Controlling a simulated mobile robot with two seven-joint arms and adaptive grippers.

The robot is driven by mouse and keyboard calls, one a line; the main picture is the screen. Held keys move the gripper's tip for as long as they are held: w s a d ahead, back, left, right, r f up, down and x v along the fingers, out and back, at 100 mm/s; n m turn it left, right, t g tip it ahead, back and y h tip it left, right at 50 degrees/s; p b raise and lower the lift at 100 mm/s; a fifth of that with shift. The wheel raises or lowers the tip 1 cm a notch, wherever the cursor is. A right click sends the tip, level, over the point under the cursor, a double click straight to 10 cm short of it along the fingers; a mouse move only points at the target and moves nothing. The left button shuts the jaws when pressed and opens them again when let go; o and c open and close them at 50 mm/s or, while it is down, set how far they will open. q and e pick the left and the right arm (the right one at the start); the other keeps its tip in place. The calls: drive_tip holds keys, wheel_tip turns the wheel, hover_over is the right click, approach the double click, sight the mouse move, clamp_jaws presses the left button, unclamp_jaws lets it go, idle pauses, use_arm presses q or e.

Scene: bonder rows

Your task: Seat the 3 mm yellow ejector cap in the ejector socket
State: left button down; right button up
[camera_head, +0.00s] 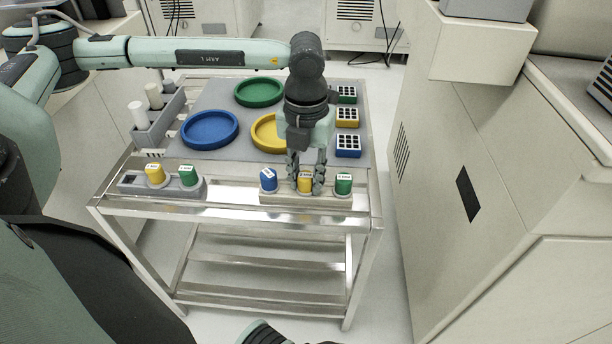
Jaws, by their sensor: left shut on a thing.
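My left gripper (306,176) points down over the beige rack (275,198) at the cart's front edge, its fingers shut around a yellow cap (305,187). The held cap is in the middle of the rack, between a blue cap (268,179) and a green cap (343,184); I cannot tell whether it is lifted. A grey block (133,187) to the left holds another yellow cap (155,174) and a green cap (188,176); its left end has no cap. The cap labels are too small to read surely. I cannot tell which place is the ejector socket. My right gripper is not in view.
Blue (210,144), green (259,104) and yellow (263,145) round trays lie on the grey mat. Small blue (348,153), yellow and green boxes line the right side. A grey holder with white bottles (138,114) stands left. A large cabinet (470,180) stands right.

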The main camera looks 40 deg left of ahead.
use_arm(q)
drive_tip(key=shift+r+p, duration=1.95)
drive_tip(key=shift+r, duration=1.55)
drive_tip(key=shift+s, duration=0.1)
